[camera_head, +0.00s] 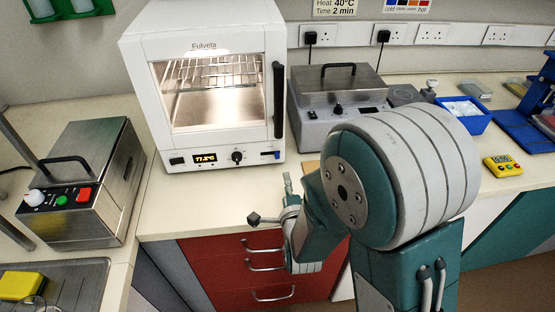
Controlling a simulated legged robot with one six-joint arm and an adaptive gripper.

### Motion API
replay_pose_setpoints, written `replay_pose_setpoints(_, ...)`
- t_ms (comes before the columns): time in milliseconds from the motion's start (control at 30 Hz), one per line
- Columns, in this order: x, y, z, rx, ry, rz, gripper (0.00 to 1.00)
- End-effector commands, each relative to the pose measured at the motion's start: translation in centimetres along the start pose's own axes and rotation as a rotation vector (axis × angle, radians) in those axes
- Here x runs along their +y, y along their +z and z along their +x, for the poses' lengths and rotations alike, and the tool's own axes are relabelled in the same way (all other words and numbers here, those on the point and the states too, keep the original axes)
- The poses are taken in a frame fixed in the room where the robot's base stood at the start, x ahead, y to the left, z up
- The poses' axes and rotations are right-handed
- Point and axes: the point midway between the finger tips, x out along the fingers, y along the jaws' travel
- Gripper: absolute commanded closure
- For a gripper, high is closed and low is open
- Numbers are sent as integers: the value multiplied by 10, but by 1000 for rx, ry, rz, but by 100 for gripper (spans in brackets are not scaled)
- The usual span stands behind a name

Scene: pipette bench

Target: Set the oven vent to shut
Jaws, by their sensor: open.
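The white oven (215,150) stands on the bench at centre left, its door with a dark handle (279,100) closed and its inside lit. Its front strip has a lit display (205,157), a black knob (237,157) and, at the right, a small blue slider (277,154). No vent label can be read, so I cannot tell whether this slider is the vent or how it is set. My gripper (271,201) is open and empty, below and in front of the oven's right end, apart from it. My arm hides part of the bench to the right.
A steel bath (338,88) with a lid handle stands right of the oven. Another steel box (85,185) with a knob and coloured buttons stands at left. A blue tray (463,125) and a yellow timer (503,165) lie at right. Bare bench top (190,205) fronts the oven, above red drawers (230,262).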

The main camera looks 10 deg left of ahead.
Motion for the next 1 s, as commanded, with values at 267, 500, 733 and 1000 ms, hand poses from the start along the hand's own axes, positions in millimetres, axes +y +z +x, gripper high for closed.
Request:
replay_pose_setpoints(267,10,13,-6,-5,-98,102,46)
replay_pose_setpoints(500,6,12,26,-2,-100,101,46)
replay_pose_setpoints(733,2,12,69,-3,-99,101,46)
replay_pose_setpoints(1000,-1,12,98,-3,-97,99,46)
